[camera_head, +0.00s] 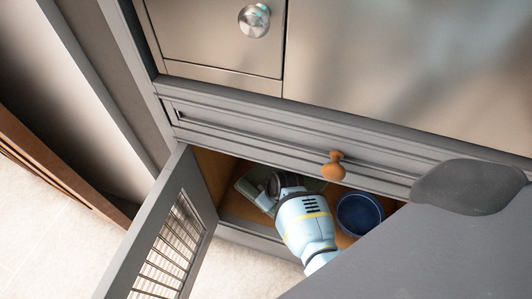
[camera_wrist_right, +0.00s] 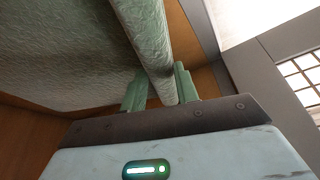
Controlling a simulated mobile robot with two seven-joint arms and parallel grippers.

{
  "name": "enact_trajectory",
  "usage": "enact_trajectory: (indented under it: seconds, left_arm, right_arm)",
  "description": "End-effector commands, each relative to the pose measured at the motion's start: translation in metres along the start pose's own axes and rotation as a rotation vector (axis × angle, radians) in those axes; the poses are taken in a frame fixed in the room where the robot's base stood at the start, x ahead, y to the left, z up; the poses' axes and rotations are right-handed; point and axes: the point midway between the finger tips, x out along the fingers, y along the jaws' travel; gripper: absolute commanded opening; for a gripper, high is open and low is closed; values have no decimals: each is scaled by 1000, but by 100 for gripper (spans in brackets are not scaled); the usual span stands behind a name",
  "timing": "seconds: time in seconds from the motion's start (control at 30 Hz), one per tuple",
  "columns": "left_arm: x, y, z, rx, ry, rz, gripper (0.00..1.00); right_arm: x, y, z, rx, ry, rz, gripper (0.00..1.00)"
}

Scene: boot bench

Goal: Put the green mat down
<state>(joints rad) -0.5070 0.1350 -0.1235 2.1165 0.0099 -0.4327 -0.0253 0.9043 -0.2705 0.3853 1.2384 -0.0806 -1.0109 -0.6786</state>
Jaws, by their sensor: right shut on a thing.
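The green mat (camera_wrist_right: 85,50) is a textured grey-green sheet. It fills the upper left of the right wrist view, and its thick, rounded edge passes between the fingers. My right gripper (camera_wrist_right: 160,90) is shut on that edge. In the head view my right arm reaches into the open cabinet compartment, and a small part of the mat (camera_head: 246,188) shows at the left of the compartment beside the gripper (camera_head: 272,186). The arm hides much of the mat there. I cannot tell whether the mat touches the cabinet floor. My left gripper is not in view.
A dark blue bowl (camera_head: 360,214) stands in the compartment just right of my arm. The cabinet door (camera_head: 172,226) with a lattice panel hangs open on the left. A drawer front with an orange knob (camera_head: 333,166) lies above the opening.

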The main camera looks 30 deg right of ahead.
Motion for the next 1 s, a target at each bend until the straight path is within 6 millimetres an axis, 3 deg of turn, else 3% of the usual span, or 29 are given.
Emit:
enact_trajectory:
  seconds: [0.23,0.53,0.8,0.83,1.0]
  left_arm:
    - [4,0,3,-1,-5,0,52]
    - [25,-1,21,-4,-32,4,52]
    - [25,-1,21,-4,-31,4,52]
    - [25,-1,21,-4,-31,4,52]
    - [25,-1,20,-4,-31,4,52]
  right_arm:
    - [7,1,1,-1,4,2,0]
    - [47,1,19,0,0,1,0]
    - [47,0,18,-1,4,2,0]
    - [48,0,19,0,2,0,32]
    - [47,0,19,0,2,1,52]
